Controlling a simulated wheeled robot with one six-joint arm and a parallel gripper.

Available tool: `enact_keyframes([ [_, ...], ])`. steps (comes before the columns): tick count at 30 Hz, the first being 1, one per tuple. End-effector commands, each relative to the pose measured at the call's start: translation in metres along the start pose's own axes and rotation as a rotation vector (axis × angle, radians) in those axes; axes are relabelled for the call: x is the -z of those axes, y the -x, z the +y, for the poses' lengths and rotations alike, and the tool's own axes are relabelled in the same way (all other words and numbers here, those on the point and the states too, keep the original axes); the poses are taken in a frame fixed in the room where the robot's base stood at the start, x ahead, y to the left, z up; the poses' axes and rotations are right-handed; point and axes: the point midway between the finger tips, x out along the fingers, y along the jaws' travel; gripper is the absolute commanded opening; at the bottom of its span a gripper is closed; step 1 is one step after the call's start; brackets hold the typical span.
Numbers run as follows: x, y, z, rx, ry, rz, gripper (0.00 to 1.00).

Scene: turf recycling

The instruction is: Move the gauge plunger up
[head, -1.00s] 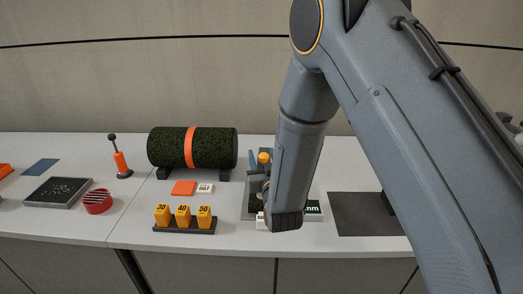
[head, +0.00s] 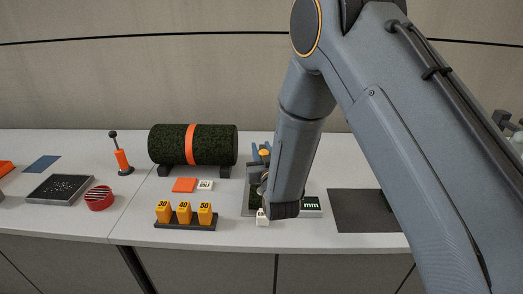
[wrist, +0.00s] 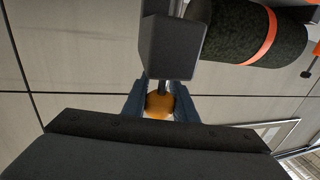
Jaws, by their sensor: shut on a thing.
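The gauge (head: 249,207) stands on the table, partly hidden behind my arm. Its plunger has an orange knob (head: 264,153), which also shows in the wrist view (wrist: 159,107). My gripper (wrist: 160,100) has its blue fingers on both sides of the knob and is shut on it. In the head view most of the gripper is hidden by my arm. The gauge's display (head: 311,204) shows "mm" at right; any number is hidden.
A turf roll (head: 215,145) with an orange band lies on a stand left of the gauge. A rack of yellow blocks (head: 185,224), an orange pad (head: 184,185) and a small white tag (head: 205,185) sit nearby. A dark mat (head: 365,211) lies at right, its middle bare.

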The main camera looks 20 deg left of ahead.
Motion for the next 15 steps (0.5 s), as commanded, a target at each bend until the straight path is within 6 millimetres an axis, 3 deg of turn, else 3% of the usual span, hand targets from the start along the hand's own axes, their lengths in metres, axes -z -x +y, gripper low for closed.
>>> enact_keyframes([
  [9,0.058,0.000,0.000,-0.001,-0.001,0.004,0.00],
  [15,0.063,0.000,0.000,-0.001,0.000,0.003,0.00],
])
